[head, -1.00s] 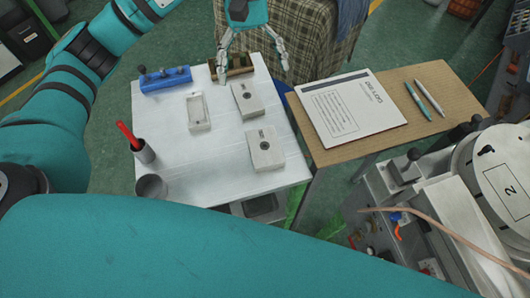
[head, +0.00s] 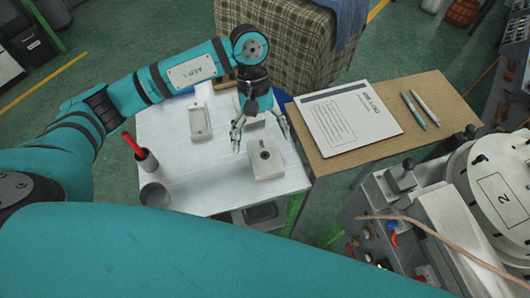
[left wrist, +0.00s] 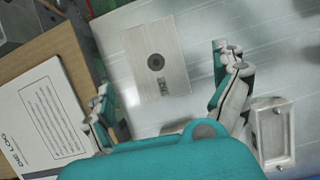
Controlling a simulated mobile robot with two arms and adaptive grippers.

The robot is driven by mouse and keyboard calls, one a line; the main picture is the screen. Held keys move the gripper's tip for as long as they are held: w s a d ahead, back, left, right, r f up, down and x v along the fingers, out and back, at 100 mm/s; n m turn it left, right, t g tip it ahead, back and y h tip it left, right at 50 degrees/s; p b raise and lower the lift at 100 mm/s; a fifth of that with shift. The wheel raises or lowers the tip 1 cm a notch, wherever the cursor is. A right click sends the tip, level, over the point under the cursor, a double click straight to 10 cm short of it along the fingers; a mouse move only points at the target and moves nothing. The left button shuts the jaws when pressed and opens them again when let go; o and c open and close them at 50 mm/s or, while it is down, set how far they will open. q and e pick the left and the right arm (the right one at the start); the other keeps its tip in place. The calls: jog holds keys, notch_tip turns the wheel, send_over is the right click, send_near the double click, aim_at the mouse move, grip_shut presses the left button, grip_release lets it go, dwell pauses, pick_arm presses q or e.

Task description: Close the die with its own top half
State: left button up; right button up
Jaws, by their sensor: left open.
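The die half with an open cavity (head: 200,121) lies on the white table, left of my left gripper (head: 262,142). It also shows at the lower right in the left wrist view (left wrist: 271,132). A second, similar block (head: 252,122) is partly hidden under the gripper. My left gripper is open, pointing down, with fingers spread and nothing held. My right gripper is out of view.
A cup with a red-handled tool (head: 147,159) and an empty grey cup (head: 155,194) stand at the table's left edge. A clipboard with paper (head: 349,117) and two pens lie on the brown board at right. The table's (head: 210,190) front is clear.

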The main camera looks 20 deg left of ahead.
aim_at(265, 155)
pick_arm(q)
jog(key=p+x, duration=0.1)
jog(key=x, duration=0.1)
jog(key=p+x, duration=0.1)
jog(key=x, duration=0.1)
jog(key=shift+d+f+p, duration=0.15)
jog(key=shift+d+p, duration=0.15)
jog(key=shift+s+f, duration=0.1)
jog(key=shift+f, duration=0.2)
jog(key=shift+c, duration=0.4)
jog(key=c, duration=1.4)
jog(key=shift+c, duration=0.3)
jog(key=shift+r, duration=0.15)
